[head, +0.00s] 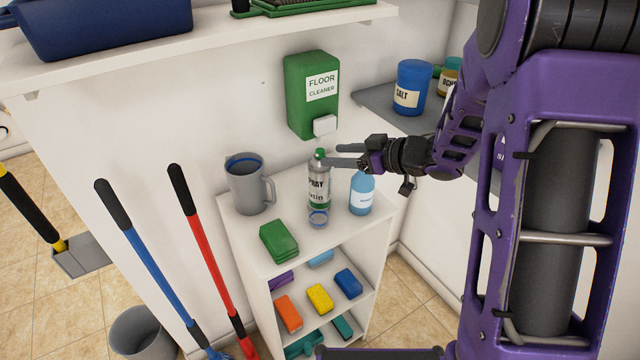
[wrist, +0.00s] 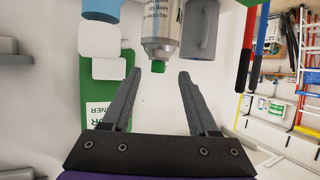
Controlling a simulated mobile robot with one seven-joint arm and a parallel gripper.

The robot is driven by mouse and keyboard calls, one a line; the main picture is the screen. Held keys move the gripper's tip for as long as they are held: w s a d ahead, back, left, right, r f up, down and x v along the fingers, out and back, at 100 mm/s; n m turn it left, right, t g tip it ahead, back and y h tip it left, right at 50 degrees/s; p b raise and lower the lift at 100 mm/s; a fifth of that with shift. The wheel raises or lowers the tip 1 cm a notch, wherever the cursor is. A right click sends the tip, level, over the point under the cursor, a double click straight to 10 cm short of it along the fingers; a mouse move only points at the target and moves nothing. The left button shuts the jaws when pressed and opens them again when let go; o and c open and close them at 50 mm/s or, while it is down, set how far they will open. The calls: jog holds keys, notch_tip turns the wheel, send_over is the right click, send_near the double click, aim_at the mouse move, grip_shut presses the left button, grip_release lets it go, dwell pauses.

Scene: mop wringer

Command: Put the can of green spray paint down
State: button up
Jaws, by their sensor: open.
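The can of green spray paint (head: 318,186) is silver with a green top and a green band. In the head view it appears to stand upright on the top of the white shelf unit (head: 262,260). My gripper (head: 332,155) is open beside the can's top, coming from the right. In the wrist view the can (wrist: 160,35) shows upside down, with its green nozzle just past the gap between the fingertips of my gripper (wrist: 158,73). Neither finger is seen closed on it.
A green floor cleaner dispenser (head: 311,100) hangs above. Blue and red handles lean at left.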

aim_at(320, 150)
jog(key=shift+x, duration=2.95)
jog(key=shift+w+d+r, duration=0.1)
jog(key=shift+w, duration=0.05)
grip_shut()
